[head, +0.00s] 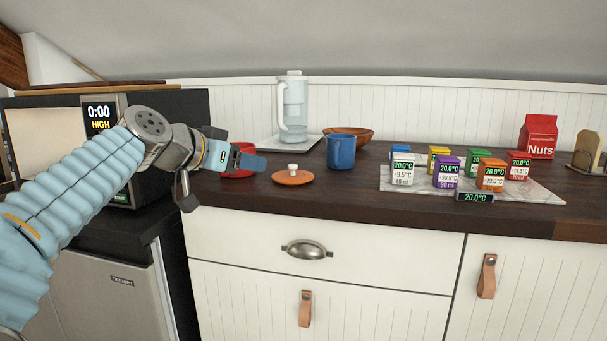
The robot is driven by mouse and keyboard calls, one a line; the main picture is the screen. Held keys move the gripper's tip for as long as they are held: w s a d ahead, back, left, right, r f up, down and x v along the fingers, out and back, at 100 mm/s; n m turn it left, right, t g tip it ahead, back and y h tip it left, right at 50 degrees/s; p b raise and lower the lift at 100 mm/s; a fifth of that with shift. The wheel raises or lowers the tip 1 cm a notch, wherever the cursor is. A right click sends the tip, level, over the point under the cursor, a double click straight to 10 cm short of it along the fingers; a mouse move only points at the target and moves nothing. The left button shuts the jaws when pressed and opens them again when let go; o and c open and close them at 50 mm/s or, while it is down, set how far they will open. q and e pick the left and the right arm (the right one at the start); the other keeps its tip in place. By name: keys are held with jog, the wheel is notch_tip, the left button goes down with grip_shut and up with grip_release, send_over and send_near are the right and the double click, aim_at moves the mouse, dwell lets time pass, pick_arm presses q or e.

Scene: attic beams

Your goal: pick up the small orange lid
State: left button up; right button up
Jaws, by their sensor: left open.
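The small orange lid (292,178) lies flat on the dark wooden countertop near its front edge. It is a round orange disc with a pale knob on top. My left gripper (258,162) is open and comes in from the left, above the counter and just left of the lid, apart from it. My right gripper is not in view.
A blue mug (341,152) stands just right of and behind the lid. A glass pitcher (293,108) and a wooden bowl (350,134) are farther back. Several small labelled boxes stand on a marble board (405,185) at right. A microwave (98,112) is at left.

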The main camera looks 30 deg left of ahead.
pick_arm(q)
jog(key=p, duration=0.2)
send_near(290, 166)
jog(key=x, duration=0.3)
jog(key=shift+w+f, duration=0.1)
jog(key=shift+f, duration=0.2)
jog(key=p+x, duration=0.1)
jog(key=x, duration=0.4)
jog(key=shift+w+r+p, duration=0.15)
jog(key=shift+w+p, duration=0.15)
jog(key=shift+p, duration=0.05)
grip_shut()
